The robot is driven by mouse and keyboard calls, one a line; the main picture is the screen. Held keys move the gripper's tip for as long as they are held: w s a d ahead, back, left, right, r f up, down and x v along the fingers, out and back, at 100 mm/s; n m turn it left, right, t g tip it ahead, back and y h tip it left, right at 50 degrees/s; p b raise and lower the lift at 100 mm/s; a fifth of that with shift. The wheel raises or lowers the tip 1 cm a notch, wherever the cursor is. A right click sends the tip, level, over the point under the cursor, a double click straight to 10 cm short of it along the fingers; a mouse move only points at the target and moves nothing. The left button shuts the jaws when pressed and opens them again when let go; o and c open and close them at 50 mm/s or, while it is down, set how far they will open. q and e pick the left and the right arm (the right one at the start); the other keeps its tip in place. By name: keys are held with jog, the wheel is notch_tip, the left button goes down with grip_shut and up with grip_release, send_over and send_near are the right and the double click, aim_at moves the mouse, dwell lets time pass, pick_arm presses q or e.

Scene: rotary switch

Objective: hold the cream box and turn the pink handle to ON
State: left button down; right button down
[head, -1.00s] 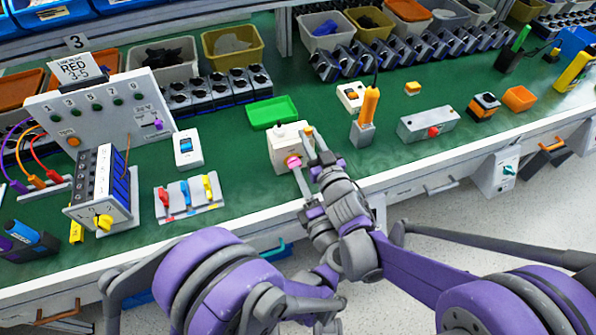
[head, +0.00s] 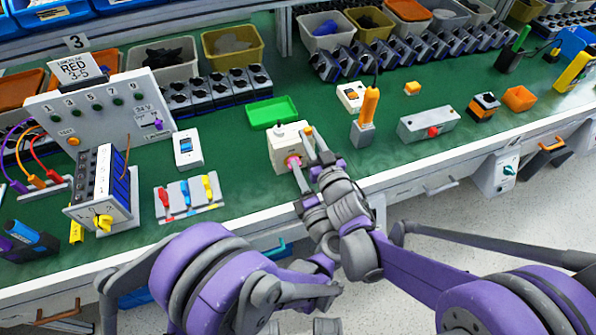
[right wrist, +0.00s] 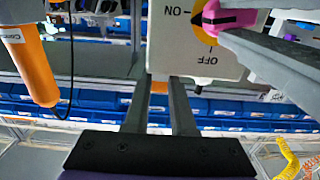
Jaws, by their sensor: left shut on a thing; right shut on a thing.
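The cream box (head: 288,148) stands near the front edge of the green bench. The pink handle (head: 294,162) is on its front face; in the right wrist view the pink handle (right wrist: 212,17) sits on a yellow disc, its black line lying roughly level with the ON mark, with OFF below. My left gripper (head: 297,168) is shut on the pink handle, and its fingers (right wrist: 245,32) cross the right of the wrist view, hiding part of the handle. My right gripper (head: 314,143) is shut on the cream box at its right side; its fingers (right wrist: 160,82) reach the box's edge.
A green tray (head: 272,112) lies behind the box. An orange-handled tool (head: 369,105) stands in a holder to the right. A rack of coloured levers (head: 188,196) and a white switch box (head: 187,148) stand to the left. Bare bench lies between.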

pick_arm(q)
jog(key=shift+m, duration=1.5)
jog(key=c, duration=0.8)
grip_release()
jog(key=shift+c, duration=0.2)
jog(key=v, duration=1.2)
pick_arm(e)
jog(key=c, duration=0.7)
grip_release()
